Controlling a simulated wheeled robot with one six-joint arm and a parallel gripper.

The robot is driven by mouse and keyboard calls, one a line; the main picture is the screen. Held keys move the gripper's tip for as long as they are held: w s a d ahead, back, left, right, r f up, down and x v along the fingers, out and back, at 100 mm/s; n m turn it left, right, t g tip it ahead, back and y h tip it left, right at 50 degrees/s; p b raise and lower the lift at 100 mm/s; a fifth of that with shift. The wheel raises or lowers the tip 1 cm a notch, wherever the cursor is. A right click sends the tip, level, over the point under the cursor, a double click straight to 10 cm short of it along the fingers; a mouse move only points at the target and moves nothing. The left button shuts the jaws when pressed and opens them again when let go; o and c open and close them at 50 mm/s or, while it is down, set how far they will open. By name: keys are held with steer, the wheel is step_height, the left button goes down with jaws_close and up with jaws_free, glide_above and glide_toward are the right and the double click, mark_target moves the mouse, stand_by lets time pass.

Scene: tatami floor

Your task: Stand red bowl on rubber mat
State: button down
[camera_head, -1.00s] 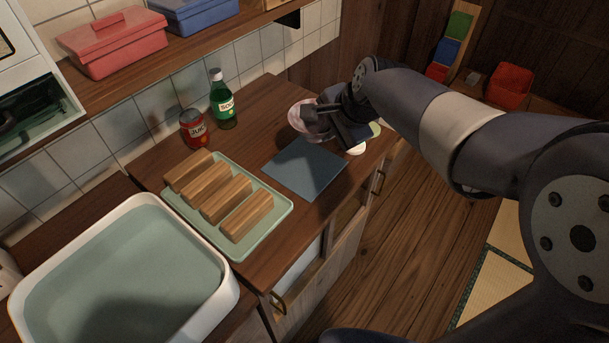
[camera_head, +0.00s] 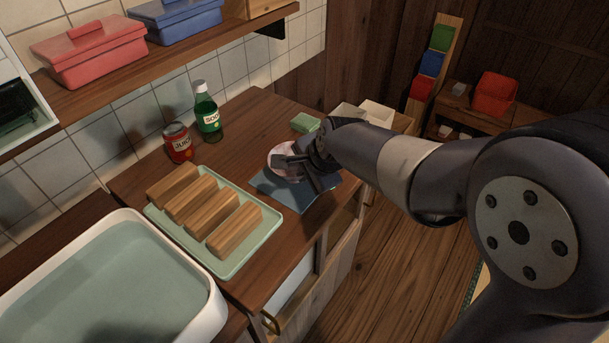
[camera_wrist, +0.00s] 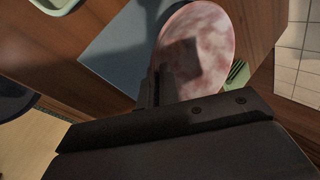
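The red bowl (camera_head: 281,152), pale pink and mottled, is at the back part of the blue-grey rubber mat (camera_head: 270,188) on the counter. In the wrist view the bowl (camera_wrist: 215,40) overlaps one side of the mat (camera_wrist: 118,48). My gripper (camera_head: 291,166) is at the bowl's near rim, its fingers (camera_wrist: 160,88) close together with the rim between them. The gripper hides part of the bowl and mat. I cannot tell whether the bowl's base touches the mat.
A tray (camera_head: 268,234) with several wooden blocks lies left of the mat. A juice can (camera_head: 178,144) and a green bottle (camera_head: 208,115) stand by the wall. A green sponge (camera_head: 305,123) lies behind the bowl. A basin (camera_head: 205,320) is at the front left.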

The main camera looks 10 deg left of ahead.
steer(key=shift+f, duration=0.15)
steer(key=c, duration=2.1)
jaws_free()
steer(key=o, duration=0.5)
steer(key=shift+c, duration=0.2)
steer(key=shift+r, duration=0.35)
steer(key=p+v, duration=0.1)
steer(key=v, duration=1)
steer(key=shift+s+d+r+p, duration=0.2)
steer(key=shift+d+r+p, duration=0.05)
steer(key=shift+p, duration=0.1)
